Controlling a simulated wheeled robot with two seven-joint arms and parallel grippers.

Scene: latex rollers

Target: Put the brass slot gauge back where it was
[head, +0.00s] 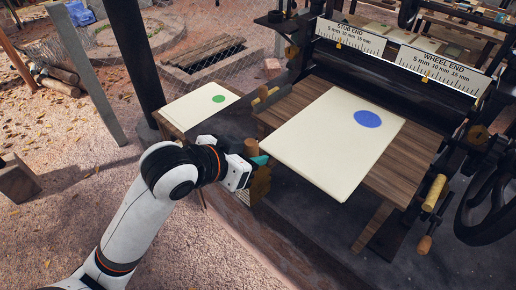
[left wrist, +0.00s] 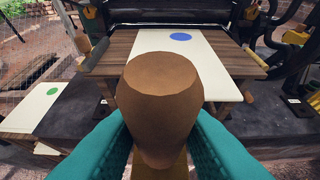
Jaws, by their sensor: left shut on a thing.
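The brass slot gauge has a brown wooden handle and a brass plate (head: 261,186). My left gripper (head: 258,161) is shut on it, just left of the wooden feed table's near-left corner. In the left wrist view the handle (left wrist: 162,95) stands upright between the teal fingers, with a strip of brass below it. The lower end of the gauge is partly hidden by the fingers, and I cannot tell whether it touches anything. My right gripper is not in view.
A cream sheet with a blue dot (head: 335,140) lies on the wooden feed table (head: 402,165) before the rollers. A sheet with a green dot (head: 195,108) lies to the left. Scales marked STUB END (head: 350,37) and WHEEL END (head: 437,66) stand above the rollers. A handwheel is at right.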

